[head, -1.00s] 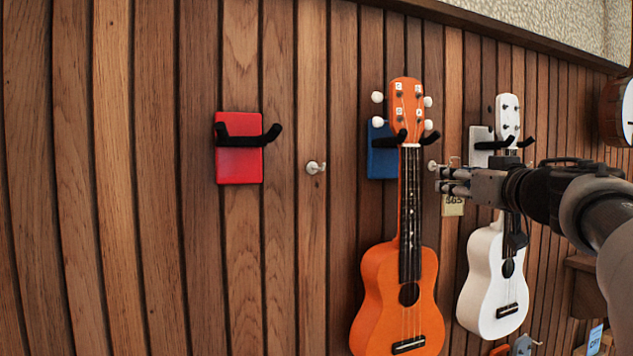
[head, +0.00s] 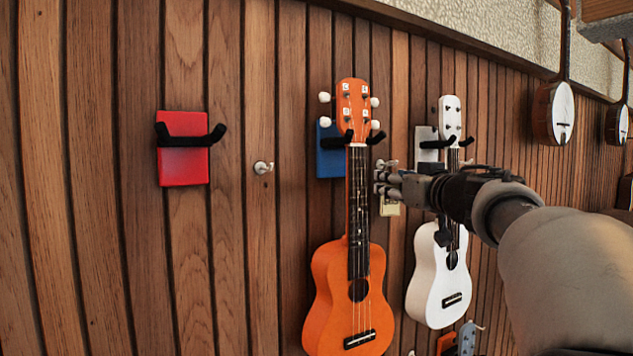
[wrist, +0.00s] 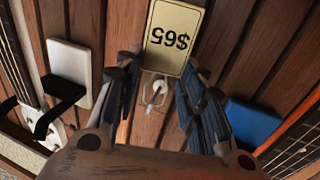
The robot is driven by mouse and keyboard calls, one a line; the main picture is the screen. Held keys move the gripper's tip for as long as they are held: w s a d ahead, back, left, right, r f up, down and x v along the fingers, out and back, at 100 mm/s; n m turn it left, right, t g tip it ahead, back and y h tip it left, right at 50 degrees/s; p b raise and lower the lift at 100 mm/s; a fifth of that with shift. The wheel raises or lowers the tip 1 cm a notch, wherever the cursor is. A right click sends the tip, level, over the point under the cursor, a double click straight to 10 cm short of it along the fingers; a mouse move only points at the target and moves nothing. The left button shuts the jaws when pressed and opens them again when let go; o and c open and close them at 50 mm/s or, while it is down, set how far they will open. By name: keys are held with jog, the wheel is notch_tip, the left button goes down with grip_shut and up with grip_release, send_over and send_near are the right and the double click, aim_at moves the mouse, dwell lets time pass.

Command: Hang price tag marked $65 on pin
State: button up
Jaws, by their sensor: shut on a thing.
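The cream price tag marked $65 (wrist: 172,38) hangs from my gripper (head: 380,181), upside down in the wrist view. It also shows below the fingers in the head view (head: 390,208). My gripper is shut on the tag, whose thin white loop (wrist: 144,82) lies between the fingers in the wrist view. A white pin (wrist: 157,88) on the wood wall appears inside the loop's outline there. I cannot tell whether the loop is around the pin or only in front of it. In the head view the fingers partly cover the pin's surroundings.
An orange ukulele (head: 350,290) hangs close left of my gripper from a blue hanger (head: 328,160). A white ukulele (head: 435,285) hangs close right from a white hanger (head: 424,150). A red empty hanger (head: 183,168) and another pin (head: 263,167) are farther left.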

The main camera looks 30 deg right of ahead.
jog(key=o, duration=0.9)
jog(key=shift+o, duration=0.2)
